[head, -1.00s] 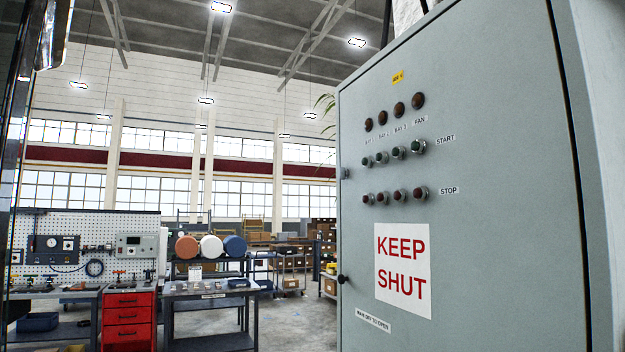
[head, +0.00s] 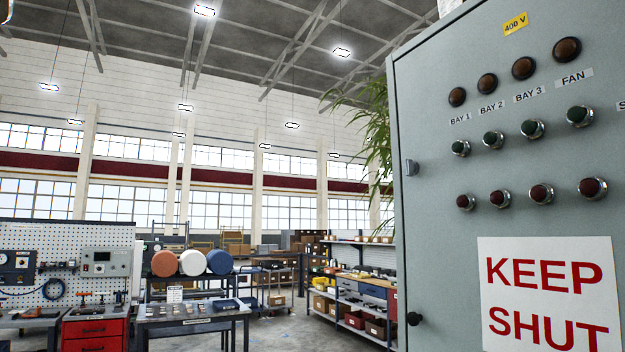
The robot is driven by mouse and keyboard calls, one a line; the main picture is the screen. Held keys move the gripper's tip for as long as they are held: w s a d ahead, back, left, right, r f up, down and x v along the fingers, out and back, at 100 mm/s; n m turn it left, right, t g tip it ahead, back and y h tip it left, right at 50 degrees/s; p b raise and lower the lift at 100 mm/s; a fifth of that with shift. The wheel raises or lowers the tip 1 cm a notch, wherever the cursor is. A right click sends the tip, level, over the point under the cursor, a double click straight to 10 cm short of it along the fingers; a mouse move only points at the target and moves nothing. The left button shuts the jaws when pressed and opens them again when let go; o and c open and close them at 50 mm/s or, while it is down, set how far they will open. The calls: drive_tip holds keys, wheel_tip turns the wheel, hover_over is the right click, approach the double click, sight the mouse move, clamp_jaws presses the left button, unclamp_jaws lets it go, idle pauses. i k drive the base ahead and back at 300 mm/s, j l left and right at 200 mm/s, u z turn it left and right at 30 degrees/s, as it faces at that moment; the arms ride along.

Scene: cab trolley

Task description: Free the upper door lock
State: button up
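A grey cabinet door (head: 440,120) fills the right side of the head view and looks closed. A small metal lock (head: 411,168) sits at the door's left edge, level with the push buttons; it looks like the upper door lock. A dark round knob (head: 414,319) sits lower on the same edge. How either one is set is too small to tell. My gripper is not in view.
The door carries brown lamps (head: 524,68), green buttons (head: 532,129), red buttons (head: 541,193) and a KEEP SHUT sign (head: 547,290). A plant (head: 378,125) shows behind the cabinet. Left stand a red drawer unit (head: 95,335), a table (head: 195,316) and shelves (head: 350,290).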

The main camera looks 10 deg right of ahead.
sight(411, 167)
drive_tip(key=i+j+u, duration=0.2)
drive_tip(key=i, duration=0.25)
drive_tip(key=i+j+u, duration=0.25)
drive_tip(key=i, duration=0.25)
drive_tip(key=i+u, duration=0.2)
drive_tip(key=i, duration=0.3)
